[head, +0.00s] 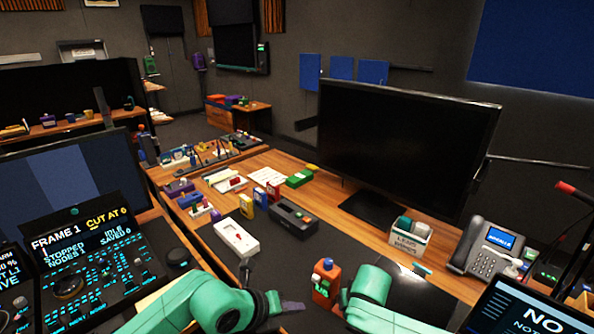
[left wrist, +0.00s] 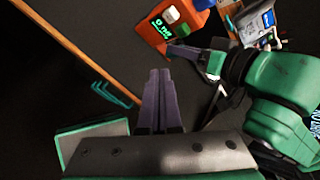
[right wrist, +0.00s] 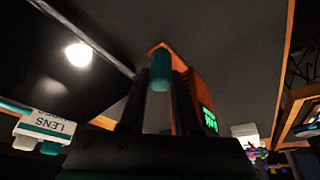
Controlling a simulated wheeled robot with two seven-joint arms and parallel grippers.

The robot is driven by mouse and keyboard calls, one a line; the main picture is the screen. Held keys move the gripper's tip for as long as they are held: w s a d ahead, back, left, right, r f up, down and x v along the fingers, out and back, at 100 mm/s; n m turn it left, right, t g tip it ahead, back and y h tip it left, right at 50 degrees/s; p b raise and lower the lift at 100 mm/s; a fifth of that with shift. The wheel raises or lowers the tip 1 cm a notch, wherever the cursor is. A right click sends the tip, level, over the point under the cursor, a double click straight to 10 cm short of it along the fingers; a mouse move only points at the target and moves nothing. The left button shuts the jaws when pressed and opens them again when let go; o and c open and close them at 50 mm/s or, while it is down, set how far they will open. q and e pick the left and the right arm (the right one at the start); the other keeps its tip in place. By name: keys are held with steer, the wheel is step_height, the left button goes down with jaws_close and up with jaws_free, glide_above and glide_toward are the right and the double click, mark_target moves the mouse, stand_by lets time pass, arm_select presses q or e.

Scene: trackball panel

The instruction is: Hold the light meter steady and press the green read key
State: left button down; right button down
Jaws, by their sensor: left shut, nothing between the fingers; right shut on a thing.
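The light meter (head: 325,291) is an orange box with a lit green display, a green key (head: 316,278) and a pale key. It stands out at the front centre of the head view and also shows at the top of the left wrist view (left wrist: 200,4). My right gripper (right wrist: 160,90) is shut on the light meter, whose orange body (right wrist: 184,84) shows between and beyond its fingers. My left gripper (head: 292,306) is shut and empty, to the left of the meter and apart from it. Its closed fingers (left wrist: 156,80) point up toward the meter in the left wrist view.
A white box (head: 236,238) and a dark recorder-like box (head: 292,217) lie on the desk beyond the meter. A lens-wipes box (head: 408,240), a desk phone (head: 487,250) and a large monitor (head: 405,140) stand to the right. A control panel (head: 85,250) is at left.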

arm_select(q)
steer(key=r+v, duration=0.1)
steer(key=v, duration=0.6)
steer(key=shift+w+d, duration=0.25)
steer(key=shift+d, duration=0.1)
